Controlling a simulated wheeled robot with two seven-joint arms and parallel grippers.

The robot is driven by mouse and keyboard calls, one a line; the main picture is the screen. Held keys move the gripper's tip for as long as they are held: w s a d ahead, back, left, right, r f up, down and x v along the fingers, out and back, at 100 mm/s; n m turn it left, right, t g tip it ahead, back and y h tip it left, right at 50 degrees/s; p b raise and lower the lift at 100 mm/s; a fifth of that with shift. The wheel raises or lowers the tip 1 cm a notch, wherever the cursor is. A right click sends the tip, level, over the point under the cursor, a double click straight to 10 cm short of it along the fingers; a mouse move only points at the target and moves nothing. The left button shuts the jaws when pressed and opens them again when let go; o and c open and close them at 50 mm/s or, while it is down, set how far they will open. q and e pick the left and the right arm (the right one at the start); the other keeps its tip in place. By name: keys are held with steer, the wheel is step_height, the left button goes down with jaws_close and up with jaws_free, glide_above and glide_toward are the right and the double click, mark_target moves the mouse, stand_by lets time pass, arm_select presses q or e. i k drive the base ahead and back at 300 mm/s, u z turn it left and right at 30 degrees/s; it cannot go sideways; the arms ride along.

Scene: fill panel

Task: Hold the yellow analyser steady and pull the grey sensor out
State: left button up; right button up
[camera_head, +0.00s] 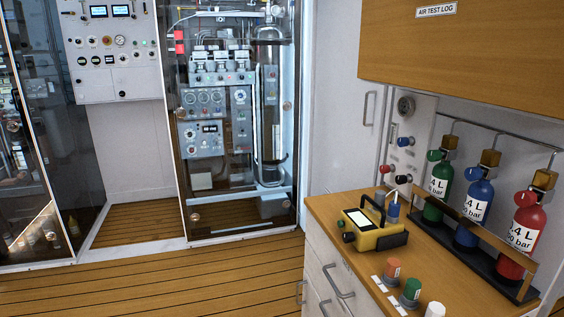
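The yellow analyser (391,241) lies on the wooden counter, with a black top, a pale screen and a black carry handle (372,208). A small blue piece with a thin pale tip (393,212) stands upright at its back right; I cannot tell whether it sits in the analyser or behind it. I cannot make out a grey sensor. Neither of my grippers is in view, and nothing touches the analyser.
Orange (393,269), green (411,290) and white (435,310) capped pieces stand near the counter's front edge with small white labels. Green (434,211), blue (466,238) and red (510,267) cylinders stand in a rack behind. A wooden cabinet (470,60) overhangs. Open floor lies left.

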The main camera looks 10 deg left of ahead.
mark_target(380, 196)
steer(key=u, duration=1.05)
steer(key=i, duration=2.8)
steer(key=z, duration=1.9)
